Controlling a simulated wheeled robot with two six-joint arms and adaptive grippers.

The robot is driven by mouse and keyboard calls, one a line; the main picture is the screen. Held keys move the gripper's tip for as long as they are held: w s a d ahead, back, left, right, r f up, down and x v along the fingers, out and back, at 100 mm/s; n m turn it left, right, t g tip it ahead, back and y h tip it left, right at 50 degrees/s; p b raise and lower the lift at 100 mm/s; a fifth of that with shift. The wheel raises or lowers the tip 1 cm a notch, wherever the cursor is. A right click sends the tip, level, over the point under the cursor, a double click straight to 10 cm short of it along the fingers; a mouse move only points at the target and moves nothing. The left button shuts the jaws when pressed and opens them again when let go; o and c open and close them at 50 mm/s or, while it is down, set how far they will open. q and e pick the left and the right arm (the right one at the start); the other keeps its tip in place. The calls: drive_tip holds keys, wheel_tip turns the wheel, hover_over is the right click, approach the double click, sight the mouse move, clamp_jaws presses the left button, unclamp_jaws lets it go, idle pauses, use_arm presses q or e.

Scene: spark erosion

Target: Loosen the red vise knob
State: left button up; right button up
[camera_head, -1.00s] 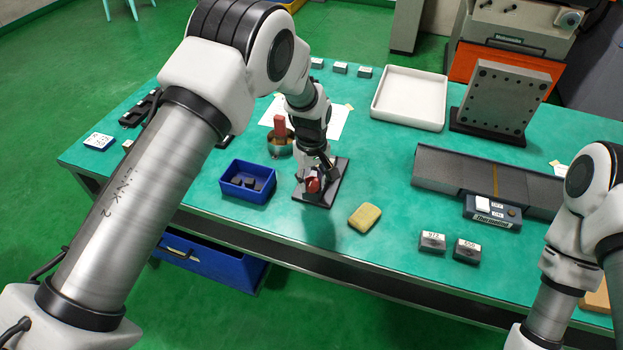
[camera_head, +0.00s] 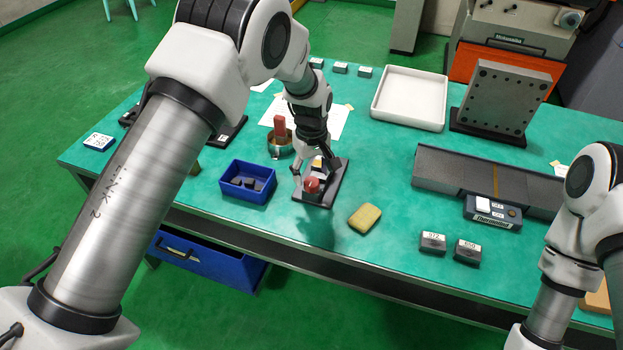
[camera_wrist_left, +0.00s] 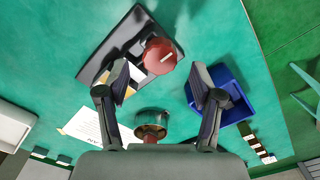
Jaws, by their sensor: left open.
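The red vise knob (camera_head: 312,185) is round and sits at the near end of a small vise on a dark base plate (camera_head: 335,185). In the left wrist view the knob (camera_wrist_left: 157,57) has a pale line across its top, and the plate (camera_wrist_left: 112,42) lies beside and under it. My left gripper (camera_head: 314,169) is above the vise, fingers pointing down. In the left wrist view the left gripper (camera_wrist_left: 161,86) is open and empty, fingers spread wide, with the knob beyond the fingertips and apart from them. My right arm shows at the right, but its gripper is out of frame.
A blue bin (camera_head: 232,192) with dark pieces stands left of the vise. A yellow sponge (camera_head: 364,218) lies right of it. A round tin (camera_head: 280,150) with a red block is behind. A white tray (camera_head: 412,75) stands farther back. Green tabletop is clear around the sponge.

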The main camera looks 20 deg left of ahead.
sight(311, 182)
use_arm(q)
wheel_tip(311, 182, up, 9)
drive_tip(key=shift+f, duration=0.15)
idle(0.4)
